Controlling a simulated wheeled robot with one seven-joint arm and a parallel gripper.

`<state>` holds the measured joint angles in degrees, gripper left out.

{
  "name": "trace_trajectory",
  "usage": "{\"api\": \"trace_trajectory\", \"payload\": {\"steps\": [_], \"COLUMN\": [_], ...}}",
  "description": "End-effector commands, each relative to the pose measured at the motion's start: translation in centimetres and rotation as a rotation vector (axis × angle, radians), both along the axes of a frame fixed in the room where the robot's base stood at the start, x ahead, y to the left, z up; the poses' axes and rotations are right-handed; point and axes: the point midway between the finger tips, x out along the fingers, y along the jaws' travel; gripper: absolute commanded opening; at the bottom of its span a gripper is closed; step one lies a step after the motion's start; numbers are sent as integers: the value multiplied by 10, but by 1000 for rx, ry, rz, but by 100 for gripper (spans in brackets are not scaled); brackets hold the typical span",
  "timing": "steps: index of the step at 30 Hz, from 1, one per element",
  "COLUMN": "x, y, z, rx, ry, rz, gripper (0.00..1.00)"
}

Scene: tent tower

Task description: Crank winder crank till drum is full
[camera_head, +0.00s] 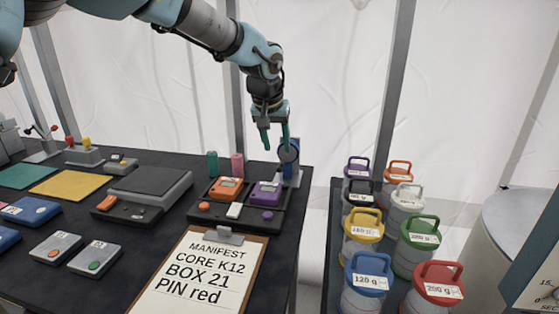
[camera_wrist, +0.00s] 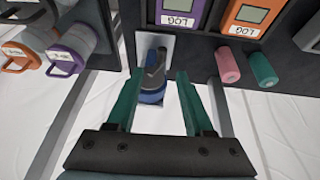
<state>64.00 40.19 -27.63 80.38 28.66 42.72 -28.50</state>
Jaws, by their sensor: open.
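The winder (camera_head: 289,158) stands at the back right corner of the dark table, a small blue and dark grey device on a light plate. In the wrist view the winder (camera_wrist: 152,92) shows a blue round part and a dark grey part that may be the crank. My gripper (camera_head: 276,145) is open just above and in front of it, pointing down. In the wrist view the green fingers of my gripper (camera_wrist: 158,82) lie to either side of the winder, apart from it. How full the drum is cannot be seen.
An orange device (camera_head: 226,189) and a purple device (camera_head: 266,194) sit in a dark tray near the winder. Green (camera_head: 212,164) and pink (camera_head: 237,165) cylinders stand close to its left. A manifest clipboard (camera_head: 195,275) lies in front. Weighted canisters (camera_head: 362,248) stand to the right.

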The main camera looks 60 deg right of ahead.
Motion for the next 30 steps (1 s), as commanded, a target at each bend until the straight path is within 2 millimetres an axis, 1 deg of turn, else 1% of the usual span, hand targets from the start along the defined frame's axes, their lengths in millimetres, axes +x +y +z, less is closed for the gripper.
{"api": "trace_trajectory", "payload": {"steps": [1,6,9,12,18,24,30], "x": [1,3,4,5,7,7,7], "y": [-3,-15,-21,-25,-27,-27,-27], "z": [-8,-37,-50,-60,-67,-67,-67], "rx": [5,3,3,1,-1,-1,-1], "ry": [2,1,1,1,-1,-1,-1], "rz": [1,0,0,1,1,1,1], "gripper": [52,52,52,52,52,52,30]}}
